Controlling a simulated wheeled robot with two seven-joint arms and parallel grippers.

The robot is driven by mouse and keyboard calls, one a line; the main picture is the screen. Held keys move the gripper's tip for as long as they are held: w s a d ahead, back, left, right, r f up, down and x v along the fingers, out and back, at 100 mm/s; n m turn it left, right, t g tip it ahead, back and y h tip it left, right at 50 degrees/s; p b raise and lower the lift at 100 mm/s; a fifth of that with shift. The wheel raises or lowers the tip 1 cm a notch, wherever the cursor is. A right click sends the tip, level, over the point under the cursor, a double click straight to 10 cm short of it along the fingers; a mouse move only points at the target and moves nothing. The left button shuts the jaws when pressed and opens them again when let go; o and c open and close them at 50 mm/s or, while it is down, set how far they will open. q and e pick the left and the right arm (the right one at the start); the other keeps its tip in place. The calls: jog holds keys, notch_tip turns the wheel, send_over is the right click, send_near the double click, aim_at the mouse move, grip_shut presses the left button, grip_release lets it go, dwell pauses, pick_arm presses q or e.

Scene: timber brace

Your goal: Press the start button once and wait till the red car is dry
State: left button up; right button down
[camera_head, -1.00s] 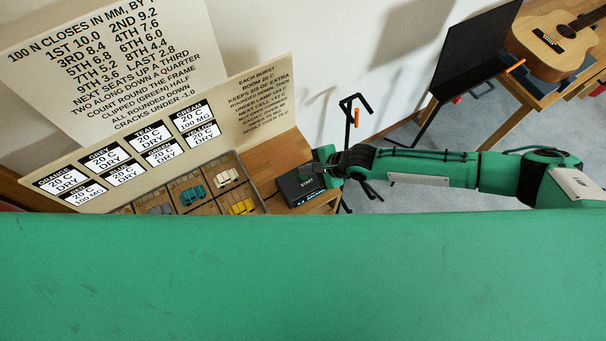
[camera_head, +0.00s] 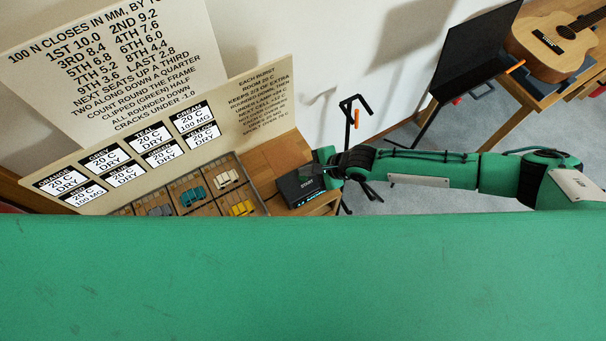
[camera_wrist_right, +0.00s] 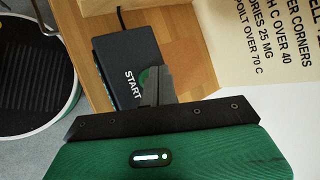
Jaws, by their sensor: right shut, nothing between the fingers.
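The black start box (camera_head: 292,190) sits at the right end of the wooden bench. In the right wrist view the box (camera_wrist_right: 117,52) shows its START lettering and part of a round green button (camera_wrist_right: 144,78). My right gripper (camera_head: 315,170) is shut and empty over the box. Its fingertips (camera_wrist_right: 157,82) cover part of the button; I cannot tell whether they touch it. The red car is not visible; the front of the tray is hidden by a green surface. The lower-left card (camera_head: 84,194), apparently headed RED, reads 20 C, 100 MG. My left gripper is not in view.
A divided tray (camera_head: 240,168) holds teal, cream, yellow and grey cars. A board with cards and text (camera_head: 262,95) stands behind it. A black stand (camera_head: 352,115) is close behind my right forearm. A guitar (camera_head: 560,35) lies on a table at the far right.

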jog(key=shift+f, duration=0.2)
dwell(0.6)
jog(key=shift+f, duration=0.25)
jog(key=shift+f+b, duration=0.4)
jog(key=shift+b, duration=0.05)
dwell(0.6)
dwell(0.3)
jog(key=shift+r+p, duration=0.85)
notch_tip(320, 180, up, 5)
jog(key=p, duration=0.5)
